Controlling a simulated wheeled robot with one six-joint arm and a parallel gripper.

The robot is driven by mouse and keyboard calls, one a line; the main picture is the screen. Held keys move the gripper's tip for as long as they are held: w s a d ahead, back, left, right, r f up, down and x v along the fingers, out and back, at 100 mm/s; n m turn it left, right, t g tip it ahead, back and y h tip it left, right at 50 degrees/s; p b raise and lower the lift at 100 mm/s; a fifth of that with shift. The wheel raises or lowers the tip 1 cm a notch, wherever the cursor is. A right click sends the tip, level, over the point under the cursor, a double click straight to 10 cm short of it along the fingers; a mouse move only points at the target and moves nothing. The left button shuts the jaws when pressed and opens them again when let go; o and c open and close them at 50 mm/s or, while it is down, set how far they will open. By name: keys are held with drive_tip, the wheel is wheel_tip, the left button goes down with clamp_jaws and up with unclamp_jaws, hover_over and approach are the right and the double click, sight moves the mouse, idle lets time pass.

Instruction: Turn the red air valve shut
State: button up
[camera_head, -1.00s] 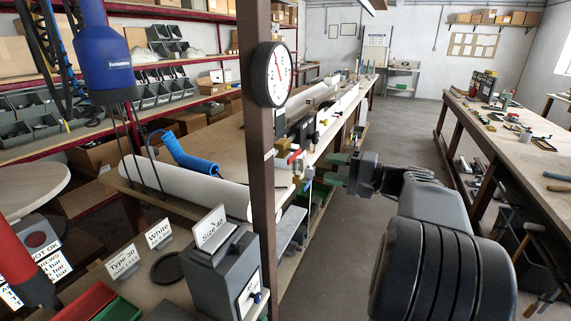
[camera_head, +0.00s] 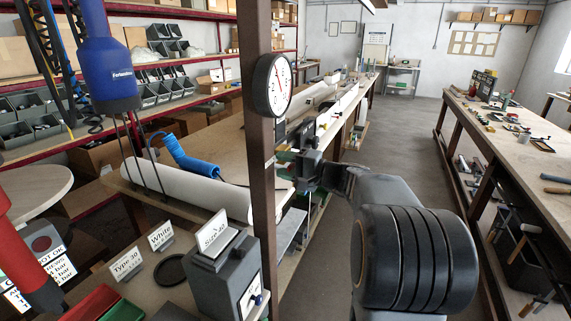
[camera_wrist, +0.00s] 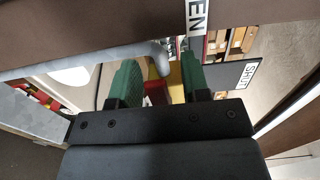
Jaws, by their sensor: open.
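My gripper (camera_wrist: 158,80) is open, its two green fingertips spread apart in the wrist view. Between the fingertips shows a small dark-red part, which looks like the red air valve's handle (camera_wrist: 155,93), beside a yellow body (camera_wrist: 175,82). I cannot tell whether either finger touches it. A sign ending in "EN" (camera_wrist: 196,15) is above, and a "SHUT" sign (camera_wrist: 239,76) is to the right. In the head view my gripper reaches the brown post (camera_head: 261,150) from the right, and the valve is hidden there by the gripper and post.
A round gauge (camera_head: 271,85) is on the post. A grey box (camera_head: 225,275) with a "Size 40" card stands in front of it. A white roll (camera_head: 185,190) and a blue coiled hose (camera_head: 190,160) lie to the left. The aisle floor (camera_head: 405,130) on the right is clear.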

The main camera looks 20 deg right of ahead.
clamp_jaws()
idle(0.4)
